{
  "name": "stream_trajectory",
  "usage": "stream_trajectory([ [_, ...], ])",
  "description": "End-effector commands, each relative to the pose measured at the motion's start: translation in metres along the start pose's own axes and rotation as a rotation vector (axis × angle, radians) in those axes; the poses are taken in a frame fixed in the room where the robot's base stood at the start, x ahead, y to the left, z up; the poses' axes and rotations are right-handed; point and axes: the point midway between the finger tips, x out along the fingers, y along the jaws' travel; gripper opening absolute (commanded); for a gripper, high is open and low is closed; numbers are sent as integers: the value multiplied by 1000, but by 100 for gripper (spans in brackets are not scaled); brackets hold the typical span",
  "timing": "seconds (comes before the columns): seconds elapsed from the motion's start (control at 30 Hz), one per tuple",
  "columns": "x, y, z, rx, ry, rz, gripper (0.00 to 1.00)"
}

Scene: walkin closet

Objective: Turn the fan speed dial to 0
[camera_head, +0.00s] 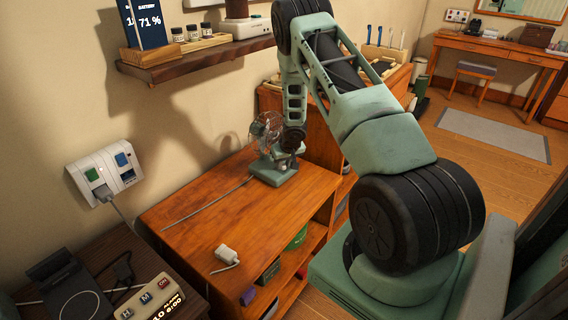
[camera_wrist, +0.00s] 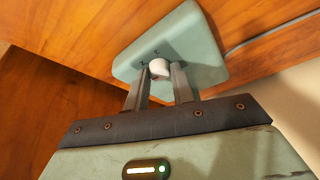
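The small green fan (camera_head: 270,150) stands on the wooden cabinet top, at its far end near the wall. In the wrist view its pale green base (camera_wrist: 195,50) fills the upper middle, and the white speed dial (camera_wrist: 159,68) sits on it. In the head view my gripper is hard to make out beside the fan.
A grey cord (camera_head: 205,208) runs from the fan across the cabinet top (camera_head: 185,220). A white plug (camera_head: 228,255) lies near the front edge. A wall shelf (camera_head: 190,62) with jars and a display overhangs the cabinet. A wall outlet (camera_head: 104,172) is at left.

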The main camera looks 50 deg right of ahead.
Motion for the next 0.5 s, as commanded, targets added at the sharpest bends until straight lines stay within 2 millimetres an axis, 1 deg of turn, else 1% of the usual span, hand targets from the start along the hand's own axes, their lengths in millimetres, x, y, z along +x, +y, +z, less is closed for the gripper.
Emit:
stream_trajectory([
  [0.03,0,0,0,0,0,0,10],
  [0.07,0,0,0,0,0,0,2],
  [0.1,0,0,0,0,0,0,0],
  [0.33,-1,0,0,-9,-1,-4,0],
  [0.5,-4,1,-1,-57,-2,-25,0],
])
